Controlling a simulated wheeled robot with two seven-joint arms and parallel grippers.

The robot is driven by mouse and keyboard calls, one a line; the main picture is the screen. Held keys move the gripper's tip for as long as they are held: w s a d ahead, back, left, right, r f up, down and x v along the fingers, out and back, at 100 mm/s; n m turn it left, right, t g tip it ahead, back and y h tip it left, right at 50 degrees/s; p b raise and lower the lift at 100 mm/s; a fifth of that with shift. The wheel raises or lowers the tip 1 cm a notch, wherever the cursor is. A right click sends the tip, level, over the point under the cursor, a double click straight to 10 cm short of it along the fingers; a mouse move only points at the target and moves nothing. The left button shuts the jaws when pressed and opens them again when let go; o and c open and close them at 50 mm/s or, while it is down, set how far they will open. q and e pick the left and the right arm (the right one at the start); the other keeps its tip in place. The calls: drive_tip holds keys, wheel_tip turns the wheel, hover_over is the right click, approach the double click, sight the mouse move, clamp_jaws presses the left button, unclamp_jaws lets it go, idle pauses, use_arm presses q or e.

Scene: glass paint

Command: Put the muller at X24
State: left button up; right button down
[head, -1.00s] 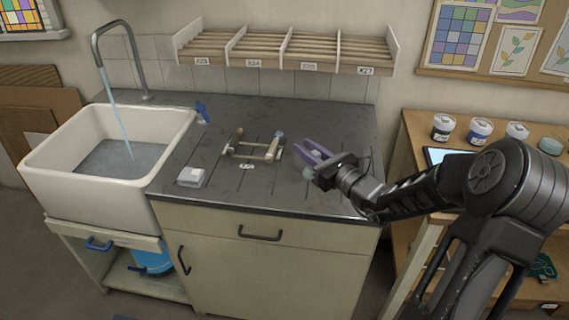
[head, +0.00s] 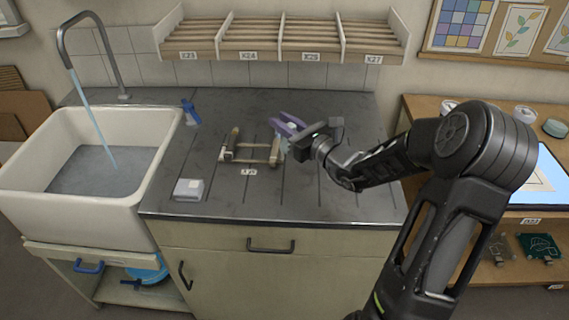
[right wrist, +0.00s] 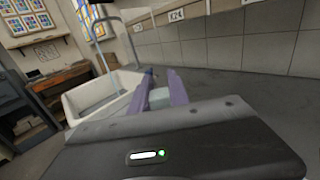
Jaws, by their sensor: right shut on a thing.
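My right gripper (head: 288,128), with purple fingers, is above the dark counter, beside the right end of a small wooden stand (head: 262,153). It is shut on a small pale, glassy thing, likely the muller (right wrist: 159,98), mostly hidden between the fingers. The label X24 (head: 248,56) is on the front edge of the slatted wall shelf (head: 270,44), second from the left. That bay looks empty, and the gripper is below and in front of the shelf. My left gripper is out of view.
The label X23 (head: 188,55) is left of X24; two more bays are on its right, split by upright dividers. A white sink (head: 40,205) with running water is at left. A white block (head: 188,189) and a blue object (head: 191,112) stand on the counter (head: 330,195).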

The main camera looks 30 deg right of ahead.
drive_tip(key=shift+s+r, duration=0.15)
drive_tip(key=shift+s, duration=0.05)
wheel_tip(320, 180, down, 6)
drive_tip(key=shift+w+p, duration=0.15)
drive_tip(key=shift+p, duration=0.15)
wheel_tip(320, 180, down, 4)
drive_tip(key=shift+f, duration=0.1)
idle(0.3)
drive_tip(key=shift+f, duration=0.1)
drive_tip(key=c, duration=1.3)
unclamp_jaws()
drive_tip(key=shift+o, duration=0.2)
